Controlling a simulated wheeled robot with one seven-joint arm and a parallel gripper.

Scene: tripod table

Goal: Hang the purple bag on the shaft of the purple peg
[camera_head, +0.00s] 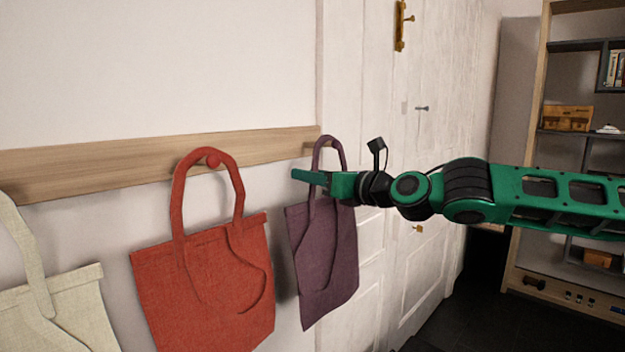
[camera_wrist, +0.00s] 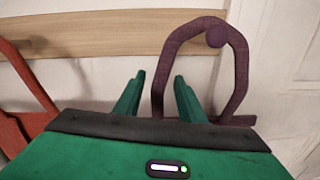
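The purple bag (camera_head: 325,255) hangs below the right end of the wooden rail, its strap looped upward. In the wrist view the purple strap (camera_wrist: 241,75) arches over the round purple peg (camera_wrist: 216,35), whose knob overlaps the inside of the loop's top. My gripper (camera_head: 302,175) is at the strap, below the rail. In the wrist view my gripper (camera_wrist: 159,76) has its fingers apart, with the strap's left leg between them and gaps beside it. The head view hides most of the purple peg, and the bag's body is largely out of the wrist view.
The wooden rail (camera_head: 120,163) runs along the wall. A red bag (camera_head: 205,285) hangs on a red peg (camera_head: 213,158) to the left, with a cream bag (camera_head: 60,305) farther left. A white door (camera_head: 420,150) and a shelf unit (camera_head: 540,200) are at the right.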

